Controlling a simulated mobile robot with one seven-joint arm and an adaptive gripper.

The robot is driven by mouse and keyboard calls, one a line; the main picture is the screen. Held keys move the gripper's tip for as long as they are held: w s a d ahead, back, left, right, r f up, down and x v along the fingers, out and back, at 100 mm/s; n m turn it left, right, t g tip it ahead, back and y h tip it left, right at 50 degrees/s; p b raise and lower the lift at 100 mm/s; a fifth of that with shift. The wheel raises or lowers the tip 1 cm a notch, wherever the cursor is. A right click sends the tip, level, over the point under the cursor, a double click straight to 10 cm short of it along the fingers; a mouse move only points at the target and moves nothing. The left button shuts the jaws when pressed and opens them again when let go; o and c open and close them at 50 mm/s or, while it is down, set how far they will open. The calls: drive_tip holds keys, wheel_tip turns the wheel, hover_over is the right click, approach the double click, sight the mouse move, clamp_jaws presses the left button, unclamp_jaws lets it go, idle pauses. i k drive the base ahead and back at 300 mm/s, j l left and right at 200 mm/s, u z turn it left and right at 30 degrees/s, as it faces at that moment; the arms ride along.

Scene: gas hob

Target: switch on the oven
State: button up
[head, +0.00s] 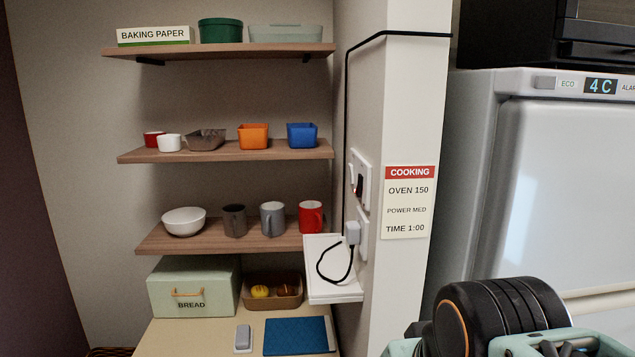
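A black appliance (592,42), possibly the oven, stands on top of the white fridge and is cut off by the top and right edges. No lit display or control shows on its visible part. A white wall switch plate (362,180) with a dark reddish rocker is on the side of the white pillar; the rocker's position is too small to tell. A note (408,202) on the pillar reads COOKING, OVEN 150, POWER MED, TIME 1:00. My gripper is not in view.
The white fridge (560,190) shows 4 C. A white ledge (335,290) with a black cord (325,272) juts out below the socket. Shelves (235,237) with mugs and bowls fill the left. A bread box (193,288) stands below. Parts of my arm fill the lower right.

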sight(360, 181)
drive_tip(key=j+z, duration=0.3)
drive_tip(key=j, duration=0.2)
drive_tip(key=i+j+z, duration=0.1)
drive_tip(key=j+z, duration=0.2)
drive_tip(key=j, duration=0.25)
drive_tip(key=k+l, duration=0.15)
drive_tip(key=l, duration=0.15)
drive_tip(key=i+j, duration=0.1)
drive_tip(key=j, duration=0.15)
